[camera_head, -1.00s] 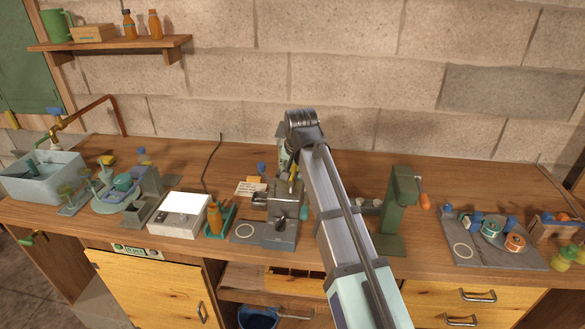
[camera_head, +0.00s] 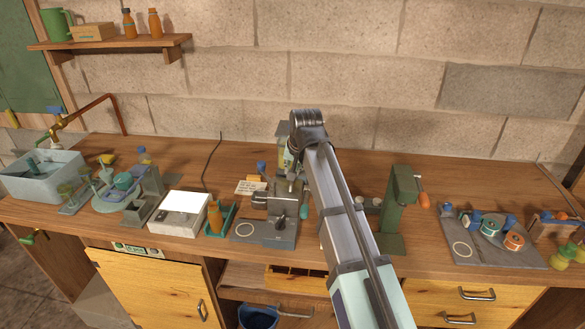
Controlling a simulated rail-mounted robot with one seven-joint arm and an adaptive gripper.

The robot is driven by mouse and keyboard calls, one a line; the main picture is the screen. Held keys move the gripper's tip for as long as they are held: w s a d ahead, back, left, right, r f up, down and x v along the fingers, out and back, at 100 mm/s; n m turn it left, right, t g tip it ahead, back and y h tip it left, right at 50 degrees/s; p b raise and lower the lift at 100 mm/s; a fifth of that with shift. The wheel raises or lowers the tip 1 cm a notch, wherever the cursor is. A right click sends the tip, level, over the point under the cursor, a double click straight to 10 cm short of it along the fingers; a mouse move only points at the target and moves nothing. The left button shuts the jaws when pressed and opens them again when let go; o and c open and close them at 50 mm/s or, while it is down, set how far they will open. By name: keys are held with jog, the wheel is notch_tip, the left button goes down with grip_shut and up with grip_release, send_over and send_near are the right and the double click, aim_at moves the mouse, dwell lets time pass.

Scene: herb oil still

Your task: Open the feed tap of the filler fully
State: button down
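The filler (camera_head: 272,206) is a grey metal machine on the middle of the bench, with a flat base plate marked by a pale ring. My arm reaches over the bench from the front right, and its wrist bends down just above and behind the filler. My gripper (camera_head: 292,182) is at the filler's upper part, largely hidden by my arm and too small to read. Whether it touches a tap, and whether its fingers are open or shut, I cannot tell. The feed tap cannot be made out clearly. A small blue knob (camera_head: 261,166) shows behind the filler's upper left.
A white-topped box (camera_head: 180,213) and an orange bottle (camera_head: 214,214) stand left of the filler. A green press (camera_head: 400,212) stands right of my arm. A tray with coloured reels (camera_head: 492,245) is far right. A stone wall closes the back.

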jog(key=c, duration=1.1)
grip_release()
jog(key=v, duration=1.2)
